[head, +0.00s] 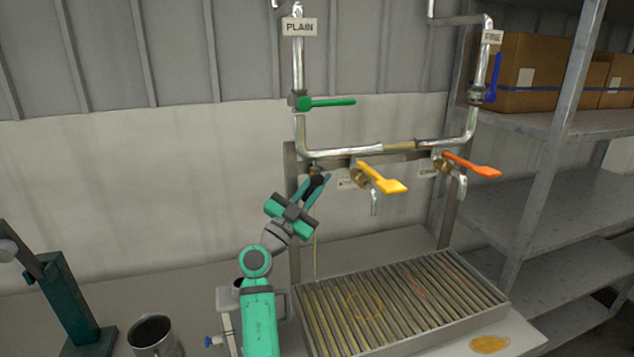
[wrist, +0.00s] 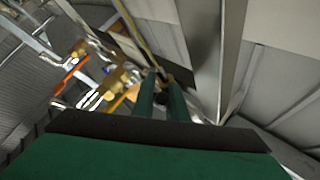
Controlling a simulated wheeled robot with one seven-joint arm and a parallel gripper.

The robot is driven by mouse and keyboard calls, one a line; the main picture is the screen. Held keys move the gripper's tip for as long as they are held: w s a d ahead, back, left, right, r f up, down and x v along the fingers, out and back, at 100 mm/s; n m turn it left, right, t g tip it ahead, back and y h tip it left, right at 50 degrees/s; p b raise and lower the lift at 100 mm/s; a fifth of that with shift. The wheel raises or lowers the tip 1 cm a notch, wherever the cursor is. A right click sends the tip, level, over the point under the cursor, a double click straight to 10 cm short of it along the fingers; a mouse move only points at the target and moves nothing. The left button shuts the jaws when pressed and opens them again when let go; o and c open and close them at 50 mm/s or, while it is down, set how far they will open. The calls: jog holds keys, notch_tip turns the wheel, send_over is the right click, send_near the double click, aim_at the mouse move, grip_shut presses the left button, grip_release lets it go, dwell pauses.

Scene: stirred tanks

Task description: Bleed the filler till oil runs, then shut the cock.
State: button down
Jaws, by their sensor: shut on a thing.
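My gripper (head: 321,181) is shut on a small brass cock (head: 314,169) under the left end of the horizontal pipe; the fingers hide most of it. In the wrist view the fingers (wrist: 162,88) close on a brass part (wrist: 166,77). A thin yellowish line, which looks like running oil (head: 315,255), hangs straight down below the cock. It also shows as a yellow line in the wrist view (wrist: 136,32). The pipe has a short tan section (head: 398,147). A yellow lever (head: 383,179) and an orange lever (head: 472,164) sit on brass valves with down-turned spouts.
A green lever (head: 330,103) lies sideways on the PLAIN pipe; a blue lever (head: 493,78) stands upright on the right pipe. A slatted drain tray (head: 400,303) lies below, with a yellow puddle (head: 489,344) beside it. A mug (head: 155,337) stands front left. Shelving (head: 560,140) borders the right.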

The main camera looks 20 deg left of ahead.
aim_at(310, 194)
jog(key=shift+d+r+t, duration=0.2)
jog(key=shift+r+t, duration=0.1)
jog(key=shift+r, duration=0.05)
jog(key=c, duration=1.8)
grip_release()
jog(key=shift+f, duration=0.1)
jog(key=shift+o, duration=0.2)
jog(key=shift+f, duration=0.1)
jog(key=shift+v, duration=3.7)
